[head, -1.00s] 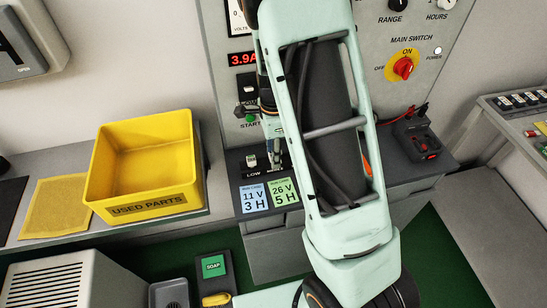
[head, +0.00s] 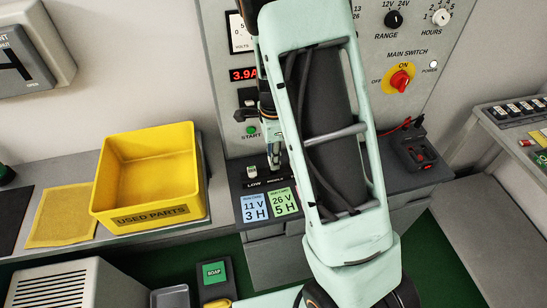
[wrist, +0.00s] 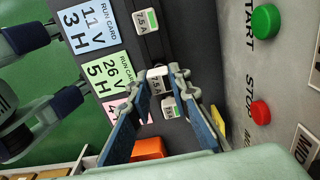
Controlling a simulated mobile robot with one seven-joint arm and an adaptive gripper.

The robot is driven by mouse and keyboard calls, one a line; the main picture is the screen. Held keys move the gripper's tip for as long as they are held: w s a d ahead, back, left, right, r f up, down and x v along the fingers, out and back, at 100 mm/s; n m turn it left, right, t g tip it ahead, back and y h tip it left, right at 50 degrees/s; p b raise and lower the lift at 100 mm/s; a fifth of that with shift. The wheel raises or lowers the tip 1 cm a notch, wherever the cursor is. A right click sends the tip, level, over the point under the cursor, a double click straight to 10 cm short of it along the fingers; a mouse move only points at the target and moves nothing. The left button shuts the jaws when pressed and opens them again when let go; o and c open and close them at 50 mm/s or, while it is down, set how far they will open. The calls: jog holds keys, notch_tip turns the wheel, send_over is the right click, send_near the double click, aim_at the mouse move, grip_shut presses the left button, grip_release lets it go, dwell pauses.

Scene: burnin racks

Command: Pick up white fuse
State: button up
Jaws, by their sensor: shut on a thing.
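A white fuse (wrist: 155,84) with a dark rating label is between the fingertips of my gripper (wrist: 160,74) in the wrist view. The blue-padded fingers are shut on it. It is over the dark console ledge; I cannot tell whether it is clear of the surface. Another white fuse with a green stripe (wrist: 146,21) stands on the ledge, and a similar one (wrist: 169,108) shows just behind the fingertips. In the head view one white fuse (head: 250,172) shows left of my gripper (head: 276,165), while my arm hides the held one.
Blue (head: 254,207) and green (head: 283,202) run cards lie at the ledge front. A yellow used parts bin (head: 148,185) stands left. The panel has a green start button (wrist: 265,21), red stop button (wrist: 260,113) and main switch (head: 401,81). An orange object (wrist: 148,148) lies near the fingers.

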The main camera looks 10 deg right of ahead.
jog(key=s+a+r+p, duration=0.2)
jog(key=s+a+r, duration=0.1)
jog(key=s+r, duration=0.6)
jog(key=shift+s+a+r+p, duration=0.3)
jog(key=shift+s+r+p, duration=0.1)
jog(key=shift+s, duration=1.9)
jog(key=shift+d, duration=0.15)
